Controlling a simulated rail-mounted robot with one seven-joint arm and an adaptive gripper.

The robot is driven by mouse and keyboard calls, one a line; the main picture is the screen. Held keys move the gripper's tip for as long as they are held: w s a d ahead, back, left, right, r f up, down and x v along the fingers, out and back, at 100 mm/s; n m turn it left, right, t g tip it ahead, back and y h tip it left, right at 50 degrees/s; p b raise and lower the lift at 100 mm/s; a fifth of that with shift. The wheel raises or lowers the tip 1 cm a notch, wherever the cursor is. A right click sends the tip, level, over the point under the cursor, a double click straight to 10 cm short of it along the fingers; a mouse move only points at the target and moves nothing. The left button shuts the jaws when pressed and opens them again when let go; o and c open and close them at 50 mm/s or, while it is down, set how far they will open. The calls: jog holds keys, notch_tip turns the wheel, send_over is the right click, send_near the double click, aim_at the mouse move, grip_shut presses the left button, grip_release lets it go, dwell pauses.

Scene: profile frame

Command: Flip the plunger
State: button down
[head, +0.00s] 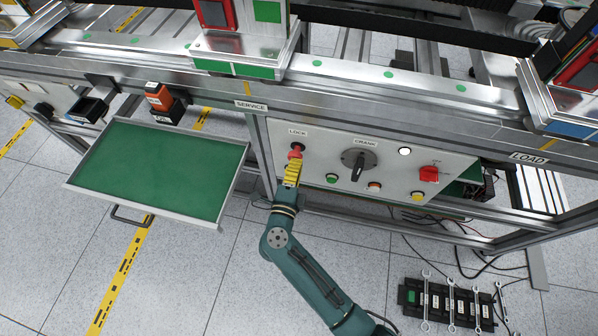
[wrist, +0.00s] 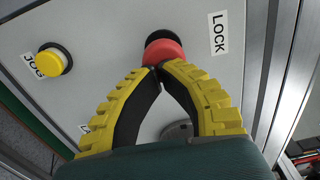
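The plunger (head: 297,148) is a red knob under the LOCK label on the light grey panel. In the wrist view the red plunger (wrist: 165,50) sits at the top middle, beside the LOCK label, with a darker part behind its rounded red front. My gripper (head: 294,161) has yellow ribbed fingers and is right at the knob. In the wrist view the fingertips of my gripper (wrist: 159,68) come together at the near edge of the red knob, partly covering it. The fingers look shut, with no part of the knob visibly between them. Whether the tips touch it is unclear.
The panel also carries a black CRANK handle (head: 358,163), a red switch (head: 429,174), and small buttons, including the yellow JOG button (wrist: 52,61). A green-lined drawer (head: 160,172) stands open at left. Wrenches lie on a dark rack (head: 447,304) on the floor at lower right.

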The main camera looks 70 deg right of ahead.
jog(key=s+a+p, duration=0.1)
jog(key=a+p, duration=0.4)
jog(key=a, duration=0.9)
jog(key=shift+s, duration=0.35)
